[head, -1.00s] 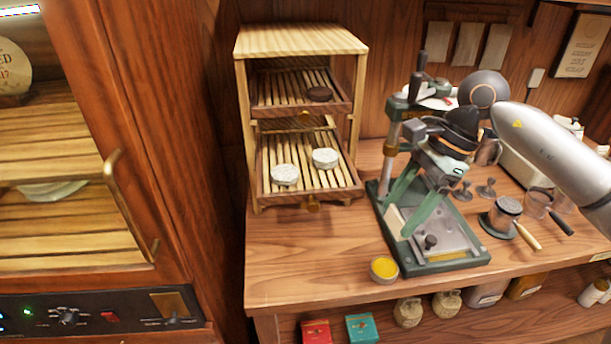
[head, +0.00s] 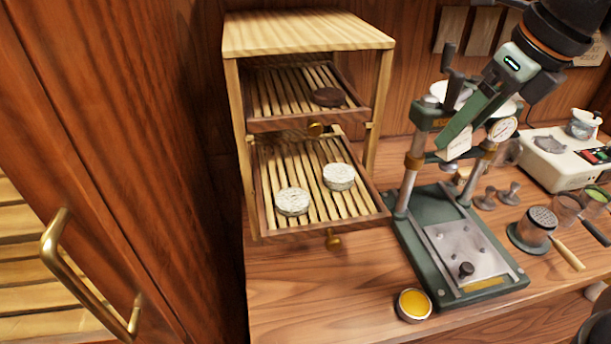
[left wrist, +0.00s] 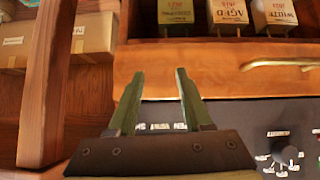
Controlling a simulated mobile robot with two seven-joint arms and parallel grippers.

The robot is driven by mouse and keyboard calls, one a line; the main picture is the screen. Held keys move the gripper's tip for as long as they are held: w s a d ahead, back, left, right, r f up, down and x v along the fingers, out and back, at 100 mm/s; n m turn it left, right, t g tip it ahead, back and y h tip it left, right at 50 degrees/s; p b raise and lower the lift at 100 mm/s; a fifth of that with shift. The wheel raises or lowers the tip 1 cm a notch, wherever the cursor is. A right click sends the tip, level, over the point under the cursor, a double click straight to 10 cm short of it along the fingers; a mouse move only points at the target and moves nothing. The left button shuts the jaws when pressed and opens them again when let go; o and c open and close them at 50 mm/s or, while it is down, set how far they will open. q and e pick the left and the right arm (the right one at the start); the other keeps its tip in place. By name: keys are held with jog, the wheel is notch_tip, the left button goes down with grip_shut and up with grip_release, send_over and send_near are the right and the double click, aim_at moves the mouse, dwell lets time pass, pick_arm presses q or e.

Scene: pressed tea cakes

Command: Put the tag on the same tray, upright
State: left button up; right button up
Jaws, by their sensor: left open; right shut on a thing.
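My right gripper (head: 447,142) comes in from the upper right and is shut on a small cream tag (head: 459,142), held in the air in front of the press. The tag's writing is too small to read. Left of it, a wooden rack holds two slatted trays. The lower tray (head: 262,220) is pulled out and bears two pale round tea cakes (head: 292,202) (head: 339,177). The upper tray (head: 283,124) bears one dark cake (head: 328,97). My left gripper (left wrist: 157,75) is open and empty in the left wrist view; it is not in the head view.
The green press (head: 470,250) stands right of the rack, with a yellow-filled bowl (head: 414,305) in front. A brass cabinet handle (head: 75,275) juts out at left. Bare slats lie in front of and behind the pale cakes.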

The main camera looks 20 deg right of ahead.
jog(key=w+a+f, duration=0.2)
jog(key=a, duration=0.1)
jog(key=w+a+f, duration=0.6)
jog(key=a, duration=0.1)
jog(key=shift+f+p, duration=0.25)
jog(key=shift+p, duration=0.1)
jog(key=shift+w+a+f, duration=0.2)
jog(key=shift+w+f, duration=0.05)
jog(key=shift+f, duration=0.15)
jog(key=shift+w+a+f, duration=0.1)
jog(key=shift+f, duration=0.85)
jog(key=shift+w+a+f, duration=0.1)
jog(key=shift+f, duration=0.8)
pick_arm(q)
jog(key=shift+s+r, duration=0.1)
jog(key=shift+s, duration=0.2)
pick_arm(e)
jog(key=shift+f, duration=0.1)
jog(key=o, duration=0.8)
jog(key=shift+f+b, duration=0.1)
jog(key=shift+b, duration=0.2)
jog(key=o, duration=0.5)
